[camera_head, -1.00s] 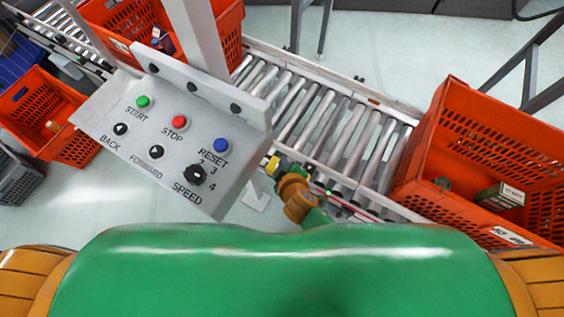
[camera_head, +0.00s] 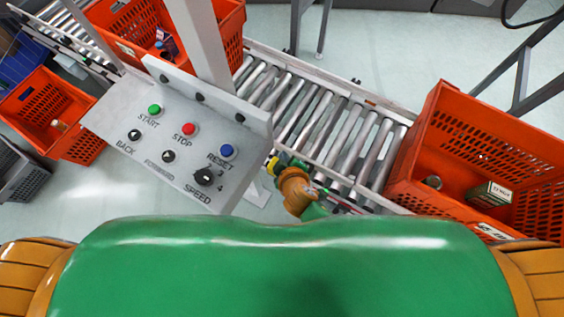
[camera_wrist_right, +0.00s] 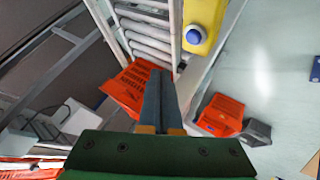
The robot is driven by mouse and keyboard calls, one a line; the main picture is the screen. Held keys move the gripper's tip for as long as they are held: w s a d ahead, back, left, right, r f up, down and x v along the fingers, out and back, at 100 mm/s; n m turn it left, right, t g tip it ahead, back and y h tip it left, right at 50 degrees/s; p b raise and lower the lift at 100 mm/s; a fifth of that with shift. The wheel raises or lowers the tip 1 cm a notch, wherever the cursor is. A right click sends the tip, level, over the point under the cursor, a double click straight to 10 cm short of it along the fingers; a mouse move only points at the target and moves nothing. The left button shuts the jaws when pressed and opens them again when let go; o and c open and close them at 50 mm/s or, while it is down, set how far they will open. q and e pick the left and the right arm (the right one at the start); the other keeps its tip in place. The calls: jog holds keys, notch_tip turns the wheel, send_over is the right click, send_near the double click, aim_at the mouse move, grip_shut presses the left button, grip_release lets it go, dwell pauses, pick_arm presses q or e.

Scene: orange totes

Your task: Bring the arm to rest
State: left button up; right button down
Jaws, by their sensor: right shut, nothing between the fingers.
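My right gripper (camera_wrist_right: 160,78) shows in the right wrist view with its two dark fingers together and nothing between them. In the head view my right arm, orange and green, reaches down beside the roller conveyor (camera_head: 345,133), just right of the control panel (camera_head: 185,152). It is foreshortened there, and its fingertips are hard to make out. My left gripper is not in view.
An orange tote (camera_head: 430,150) at the right holds a small box (camera_head: 490,194) and a round item (camera_head: 433,182). Another orange tote (camera_head: 120,22) stands at the top left, and a third (camera_head: 70,142) at the left. A grey crate (camera_head: 25,175) sits below it.

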jog(key=shift+f, duration=0.1)
dwell(0.5)
jog(key=s+d+r+m+g+h, duration=0.1)
jog(key=s+d+r+m+g, duration=0.25)
jog(key=s+d+m, duration=0.35)
jog(key=s+d+r+m+g+h, duration=0.15)
jog(key=s+d+r, duration=0.3)
jog(key=d, duration=0.45)
notch_tip(320, 180, down, 16)
jog(key=s+g, duration=0.2)
jog(key=s, duration=0.1)
jog(key=s+d+f+g, duration=0.1)
jog(key=s+d+f, duration=0.1)
jog(key=s+f, duration=0.9)
jog(key=shift+s+d+f, duration=0.15)
jog(key=shift+s+f, duration=0.15)
jog(key=shift+s, duration=0.35)
jog(key=shift+m+y, duration=0.25)
